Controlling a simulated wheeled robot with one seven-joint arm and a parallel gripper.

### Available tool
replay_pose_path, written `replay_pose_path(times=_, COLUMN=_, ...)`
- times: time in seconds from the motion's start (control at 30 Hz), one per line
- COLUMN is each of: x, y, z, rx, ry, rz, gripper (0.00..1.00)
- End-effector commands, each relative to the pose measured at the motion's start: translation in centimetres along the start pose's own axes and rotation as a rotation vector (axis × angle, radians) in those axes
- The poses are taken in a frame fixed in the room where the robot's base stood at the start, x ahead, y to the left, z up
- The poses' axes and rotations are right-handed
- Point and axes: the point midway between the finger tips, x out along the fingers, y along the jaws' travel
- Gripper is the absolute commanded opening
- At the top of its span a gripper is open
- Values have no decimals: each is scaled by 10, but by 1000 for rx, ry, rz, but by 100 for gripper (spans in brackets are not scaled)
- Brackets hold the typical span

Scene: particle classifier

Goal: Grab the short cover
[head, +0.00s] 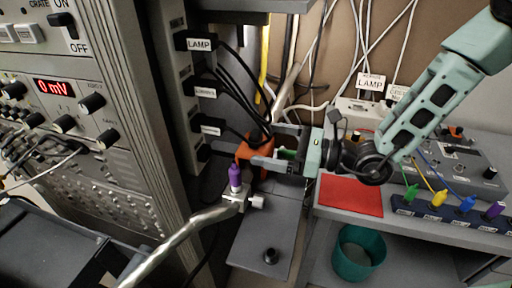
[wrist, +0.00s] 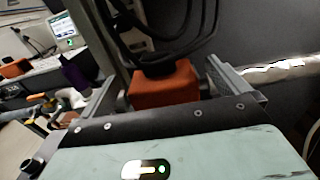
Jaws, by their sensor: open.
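No part is labelled as the short cover, so I cannot tell for sure which thing it is. An orange block (head: 243,151) with a black top and cables stands at the end of my gripper (head: 262,148) in the head view. In the wrist view the orange block (wrist: 166,86) sits between the two grey fingers (wrist: 168,88), with a visible gap on the right side. My gripper is open and reaches in from the right; its fingers partly hide the block. Contact with the left finger cannot be told.
A purple-topped metal fitting (head: 235,180) with a silver pipe (head: 185,236) stands just below left of my gripper. An instrument rack (head: 95,130) rises on the left. A red sheet (head: 351,195) lies on the right bench, above a teal bin (head: 358,255). Cables hang behind.

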Motion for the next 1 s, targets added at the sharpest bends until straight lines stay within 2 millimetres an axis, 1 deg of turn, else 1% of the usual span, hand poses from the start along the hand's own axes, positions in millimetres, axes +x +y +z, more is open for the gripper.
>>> replay_pose_path(times=0.17, x=12, y=1, z=0, rx=1, ry=-1, rz=3, gripper=100)
replay_pose_path(times=0.3, x=33, y=2, z=-1, rx=1, ry=-2, rz=4, gripper=100)
replay_pose_path(times=0.4, x=47, y=1, z=-1, rx=-1, ry=-1, rz=3, gripper=100)
replay_pose_path(times=0.47, x=52, y=1, z=-2, rx=0, ry=0, rz=1, gripper=100)
replay_pose_path(times=0.57, x=56, y=1, z=-2, rx=0, ry=0, rz=1, gripper=100)
replay_pose_path(times=0.77, x=56, y=1, z=-3, rx=0, ry=0, rz=0, gripper=100)
replay_pose_path(times=0.8, x=56, y=1, z=-3, rx=0, ry=0, rz=0, gripper=89)
replay_pose_path(times=0.87, x=56, y=1, z=-3, rx=0, ry=0, rz=0, gripper=72)
replay_pose_path(times=0.9, x=56, y=1, z=-3, rx=0, ry=0, rz=0, gripper=61)
replay_pose_path(times=0.93, x=56, y=1, z=-3, rx=0, ry=0, rz=0, gripper=57)
replay_pose_path(times=1.0, x=56, y=1, z=-2, rx=0, ry=-1, rz=0, gripper=57)
